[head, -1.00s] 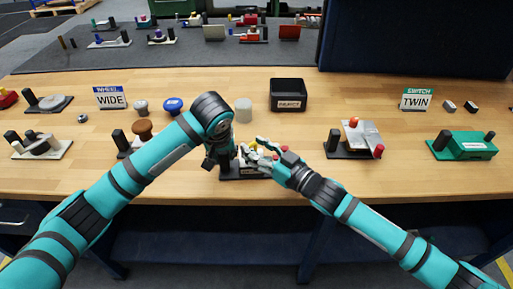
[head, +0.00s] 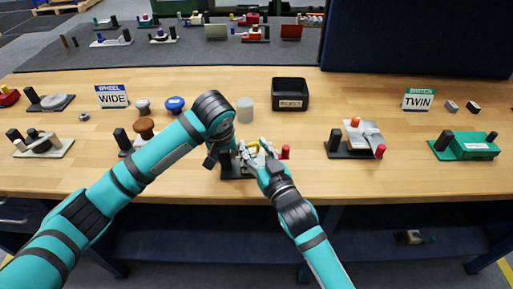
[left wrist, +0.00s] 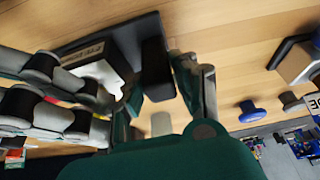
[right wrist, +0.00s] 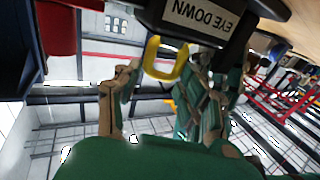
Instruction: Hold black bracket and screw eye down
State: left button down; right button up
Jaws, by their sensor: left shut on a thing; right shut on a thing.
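The small fixture has a black base (head: 236,172) near the table's front edge. Its upright black bracket (left wrist: 156,68) is between the fingers of my left gripper (left wrist: 160,88), which is shut on it. In the head view my left gripper (head: 222,155) comes down at the fixture's left side and mostly hides the bracket. The yellow screw eye (right wrist: 166,60) shows in the right wrist view below a plate labelled EYE DOWN (right wrist: 203,18).
A red knob (head: 286,152) stands at the fixture's right. A brown knob (head: 144,128) fixture is at left and a silver plate (head: 362,136) fixture at right. A black bin (head: 290,94) and a pale cylinder (head: 245,108) stand behind. The table front between fixtures is clear.

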jog(key=shift+s+a+r+m+t+h, duration=0.1)
jog(key=shift+a+r+m+t+h, duration=0.15)
jog(key=shift+m+t+h, duration=0.35)
jog(key=shift+h, duration=0.3)
jog(key=o, duration=1)
jog(key=shift+d+f, duration=0.1)
jog(key=shift+o, duration=0.9)
jog(key=shift+f, duration=0.1)
jog(key=shift+f, duration=0.1)
jog(key=shift+v, duration=4)
jog(key=shift+d+r, duration=0.1)
jog(key=shift+r, duration=0.2)
